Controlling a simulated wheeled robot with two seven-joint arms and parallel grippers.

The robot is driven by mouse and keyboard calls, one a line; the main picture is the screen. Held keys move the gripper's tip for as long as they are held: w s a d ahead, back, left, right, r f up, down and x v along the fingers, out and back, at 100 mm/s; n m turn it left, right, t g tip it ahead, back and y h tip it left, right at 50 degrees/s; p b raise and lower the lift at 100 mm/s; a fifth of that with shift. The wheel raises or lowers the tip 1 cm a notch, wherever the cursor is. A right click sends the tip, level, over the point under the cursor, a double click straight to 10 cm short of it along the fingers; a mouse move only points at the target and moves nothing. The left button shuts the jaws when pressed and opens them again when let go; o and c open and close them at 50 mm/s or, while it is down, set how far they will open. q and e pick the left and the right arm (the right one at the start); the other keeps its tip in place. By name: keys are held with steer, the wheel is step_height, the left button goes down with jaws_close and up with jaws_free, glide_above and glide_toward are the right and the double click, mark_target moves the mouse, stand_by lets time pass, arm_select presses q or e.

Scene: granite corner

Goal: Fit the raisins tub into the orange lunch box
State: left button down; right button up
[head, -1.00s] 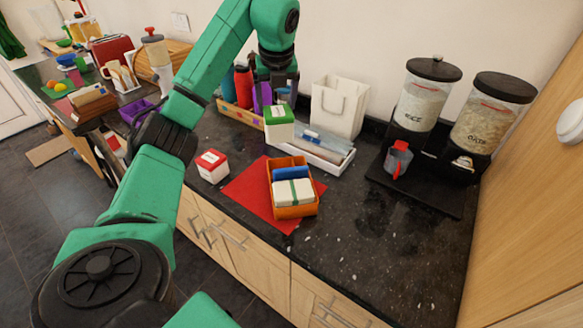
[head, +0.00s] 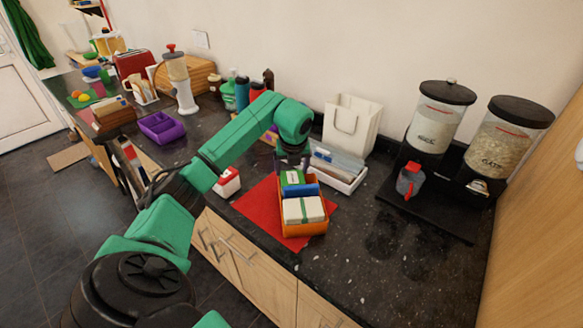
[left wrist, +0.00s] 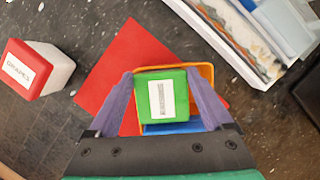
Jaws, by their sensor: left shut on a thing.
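The orange lunch box (head: 305,231) lies on a red mat, with a blue container (head: 301,190) in its middle and a white, green-banded block (head: 303,209) at its near end. My left gripper (head: 292,163) is shut on a green-lidded tub (head: 291,179), whose label is too small to read. The tub is over or partly in the box's far end; I cannot tell whether it touches the bottom. In the left wrist view, the purple fingers (left wrist: 160,76) flank the green lid (left wrist: 163,98), and the box's orange rim (left wrist: 206,74) shows beyond it. My right gripper is not in view.
A red-lidded tub labelled grapes (left wrist: 35,68) stands left of the red mat (head: 261,205). Cereal dispensers (head: 436,119) are at the right. The counter right of the box is clear.

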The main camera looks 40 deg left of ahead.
mark_target(292, 178)
arm_select(q)
steer(key=shift+f, duration=0.15)
jaws_free()
steer(key=shift+a, duration=0.1)
steer(key=shift+r, duration=0.5)
steer(key=b+v, duration=0.2)
steer(key=v, duration=0.5)
steer(key=shift+s+r, duration=0.1)
steer(key=shift+r, duration=0.25)
steer(key=v, duration=0.3)
steer(key=shift+s+d+r, duration=0.2)
steer(key=shift+d+r, duration=0.05)
steer(key=shift+r, duration=0.1)
